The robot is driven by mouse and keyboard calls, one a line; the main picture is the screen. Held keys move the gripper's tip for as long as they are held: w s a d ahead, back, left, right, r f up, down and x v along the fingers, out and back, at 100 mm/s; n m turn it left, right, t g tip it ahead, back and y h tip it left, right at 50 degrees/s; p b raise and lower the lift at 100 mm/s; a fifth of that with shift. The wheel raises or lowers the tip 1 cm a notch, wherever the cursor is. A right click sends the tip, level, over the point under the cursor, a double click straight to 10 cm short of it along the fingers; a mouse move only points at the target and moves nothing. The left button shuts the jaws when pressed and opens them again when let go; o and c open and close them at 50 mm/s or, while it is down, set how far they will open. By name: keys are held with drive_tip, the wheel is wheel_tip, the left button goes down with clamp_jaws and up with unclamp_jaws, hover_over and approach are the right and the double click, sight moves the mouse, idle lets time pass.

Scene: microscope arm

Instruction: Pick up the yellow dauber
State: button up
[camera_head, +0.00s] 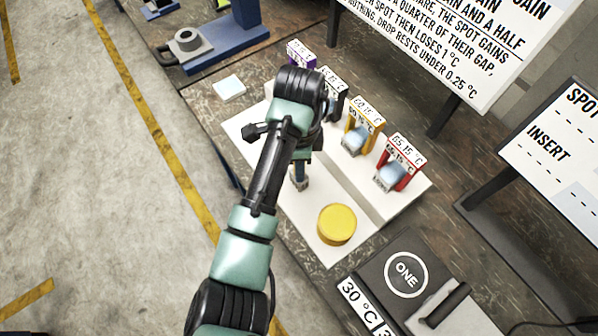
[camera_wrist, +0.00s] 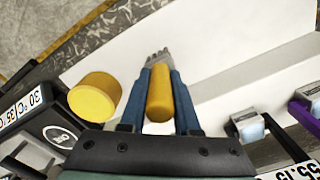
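A thick yellow rod with a grey, ragged tip, which I take as the yellow dauber (camera_wrist: 160,92), lies between the two blue fingers of my gripper (camera_wrist: 160,75) in the wrist view. The fingers look pressed against both its sides, so my gripper seems shut on it. In the head view my gripper (camera_head: 300,165) is over the white tray (camera_head: 300,215), and the arm hides most of the dauber; only the grey tip shows below. I cannot tell whether that tip touches the tray.
A round yellow pad (camera_head: 337,224) sits on the tray, beside my gripper. Behind stands a row of labelled holders: purple (camera_head: 299,54), black, yellow (camera_head: 365,128) and red (camera_head: 400,165). A dark box marked ONE (camera_head: 405,272) is at front right. Sign boards stand behind.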

clamp_jaws()
wheel_tip(320, 180, up, 10)
drive_tip(key=shift+r+p, duration=0.1)
drive_tip(key=shift+p, duration=1.1)
